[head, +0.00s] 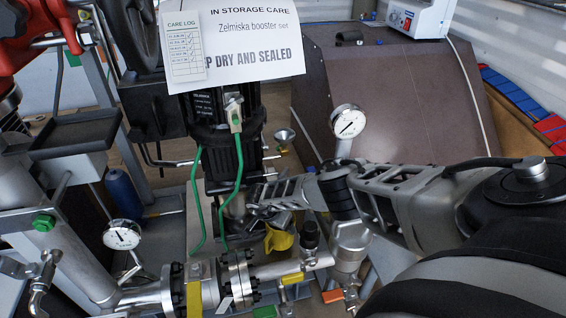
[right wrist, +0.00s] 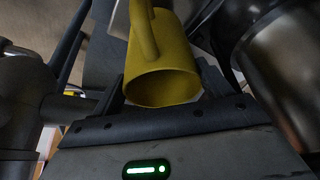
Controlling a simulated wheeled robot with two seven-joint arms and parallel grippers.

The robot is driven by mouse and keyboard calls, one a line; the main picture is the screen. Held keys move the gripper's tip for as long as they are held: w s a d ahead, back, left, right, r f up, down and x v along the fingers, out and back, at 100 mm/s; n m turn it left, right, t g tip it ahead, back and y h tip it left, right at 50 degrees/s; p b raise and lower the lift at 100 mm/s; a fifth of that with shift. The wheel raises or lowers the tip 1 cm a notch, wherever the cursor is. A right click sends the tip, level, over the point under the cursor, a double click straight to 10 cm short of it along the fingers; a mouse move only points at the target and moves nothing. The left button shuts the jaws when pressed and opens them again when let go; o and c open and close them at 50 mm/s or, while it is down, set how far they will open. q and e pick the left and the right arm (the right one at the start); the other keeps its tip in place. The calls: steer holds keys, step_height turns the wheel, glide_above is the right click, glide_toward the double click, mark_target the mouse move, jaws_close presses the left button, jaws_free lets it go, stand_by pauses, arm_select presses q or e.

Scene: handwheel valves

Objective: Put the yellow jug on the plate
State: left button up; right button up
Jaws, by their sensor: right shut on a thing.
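The yellow jug (head: 278,240) shows low in the middle of the head view, just below my right gripper (head: 258,203), partly covered by it. In the right wrist view the jug (right wrist: 165,60) lies between the two dark fingers, with its round open mouth towards the camera and its handle on top. My right gripper is shut on the jug; the exact contact is hard to see. I cannot make out a plate for sure. A dark flat square tray (head: 75,131) is on the left. My left gripper is not in view.
A black pump (head: 215,150) with green wires stands just behind the right gripper. A flanged pipe with valves (head: 215,285) runs along the front. Gauges stand at the left (head: 122,235) and right (head: 347,121). A paper sign (head: 250,40) hangs above. A brown panel (head: 400,95) is behind.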

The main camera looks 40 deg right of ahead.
steer(key=shift+s+d+f+b, duration=0.35)
steer(key=shift+s+d+f, duration=0.2)
steer(key=shift+d, duration=0.2)
step_height(320, 180, down, 3)
steer(key=shift+w+r+b, duration=0.1)
steer(key=shift+r+b, duration=0.05)
steer(key=shift+b, duration=0.85)
steer(key=shift+r, duration=0.15)
steer(key=o, duration=1.3)
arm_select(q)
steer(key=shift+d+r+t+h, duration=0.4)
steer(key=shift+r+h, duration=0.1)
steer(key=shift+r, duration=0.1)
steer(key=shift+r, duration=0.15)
